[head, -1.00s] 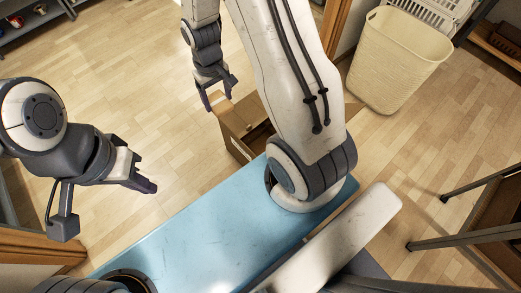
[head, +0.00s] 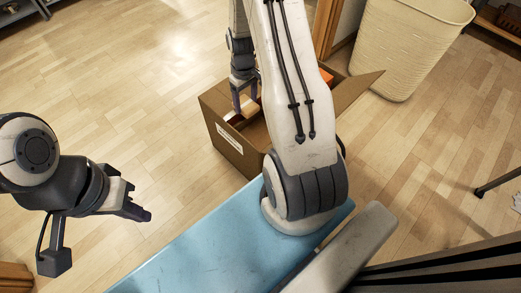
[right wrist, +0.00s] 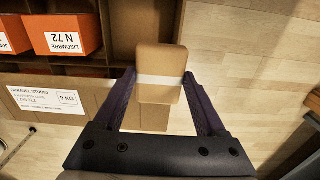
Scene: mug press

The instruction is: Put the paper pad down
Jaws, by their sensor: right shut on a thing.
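The paper pad (right wrist: 160,72) is a tan block with a white band. In the right wrist view it is between the two fingers of my right gripper (right wrist: 160,88), which is shut on it. In the head view my right gripper (head: 245,98) points down at the open cardboard box (head: 222,138), over its left part. The pad is hard to make out there. The right wrist view shows the pad near the box's wall (right wrist: 85,108); I cannot tell its height above the bottom. My left gripper (head: 138,206) is off to the left, away from the box, with its finger gap unclear.
Orange boxes (right wrist: 68,36) with white labels stand in the divided box. A raised flap (head: 352,92) sticks out at its right. A cream basket (head: 408,45) stands at the upper right. Wooden floor (head: 150,100) left of the box is clear.

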